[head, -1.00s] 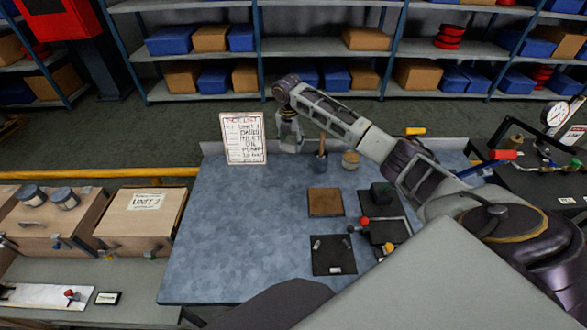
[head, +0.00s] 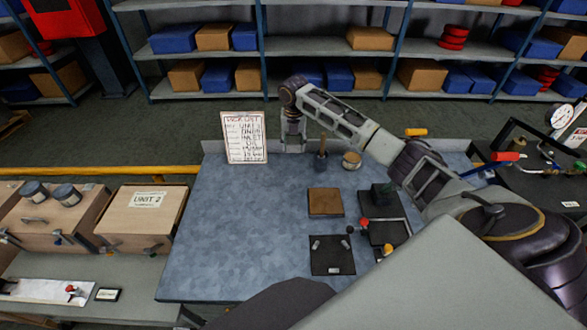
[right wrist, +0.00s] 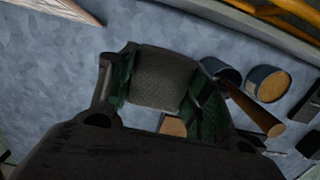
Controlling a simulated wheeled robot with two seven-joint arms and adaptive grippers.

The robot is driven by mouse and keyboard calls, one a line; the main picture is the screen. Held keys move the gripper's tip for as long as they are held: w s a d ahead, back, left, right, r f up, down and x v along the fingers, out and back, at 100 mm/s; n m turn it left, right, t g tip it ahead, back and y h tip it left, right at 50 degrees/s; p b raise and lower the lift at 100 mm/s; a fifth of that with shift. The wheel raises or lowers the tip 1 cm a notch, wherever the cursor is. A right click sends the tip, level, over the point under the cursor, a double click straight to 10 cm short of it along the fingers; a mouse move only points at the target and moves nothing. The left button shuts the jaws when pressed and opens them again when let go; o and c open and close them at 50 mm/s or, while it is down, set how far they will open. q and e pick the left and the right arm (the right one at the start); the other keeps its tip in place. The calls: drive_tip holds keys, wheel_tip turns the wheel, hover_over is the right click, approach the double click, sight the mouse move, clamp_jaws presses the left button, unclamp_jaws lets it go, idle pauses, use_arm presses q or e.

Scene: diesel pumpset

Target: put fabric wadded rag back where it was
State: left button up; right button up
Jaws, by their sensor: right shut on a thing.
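My right gripper (head: 293,140) is over the back of the blue-grey bench, between the pick list card and the pot with a wooden handle. In the right wrist view my right gripper (right wrist: 160,85) is shut on the grey wadded rag (right wrist: 158,75), which sits between the two green-padded fingers. The rag is not clearly seen in the head view, where the gripper is small. The gap between the rag and the bench surface cannot be told. My left gripper is not in view.
The pick list card (head: 244,137) stands left of the gripper. The pot with a wooden handle (head: 321,160) and a round tin (head: 351,160) stand to its right. A brown square pad (head: 325,202) and a dark tray (head: 332,255) lie nearer. The bench's left half (head: 230,220) is clear.

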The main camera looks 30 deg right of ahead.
drive_tip(key=shift+f, duration=0.1)
idle(0.3)
hover_over(294, 167)
drive_tip(key=shift+a+f, duration=0.2)
drive_tip(key=shift+f, duration=2.85)
drive_tip(key=shift+s+f, duration=0.1)
drive_tip(key=shift+f, duration=1.8)
drive_tip(key=shift+f, duration=0.1)
drive_tip(key=o, duration=1)
drive_tip(key=r, duration=0.8)
drive_tip(key=s+r, duration=0.1)
drive_tip(key=r, duration=0.3)
drive_tip(key=shift+s+a+r, duration=0.1)
drive_tip(key=shift+a, duration=0.25)
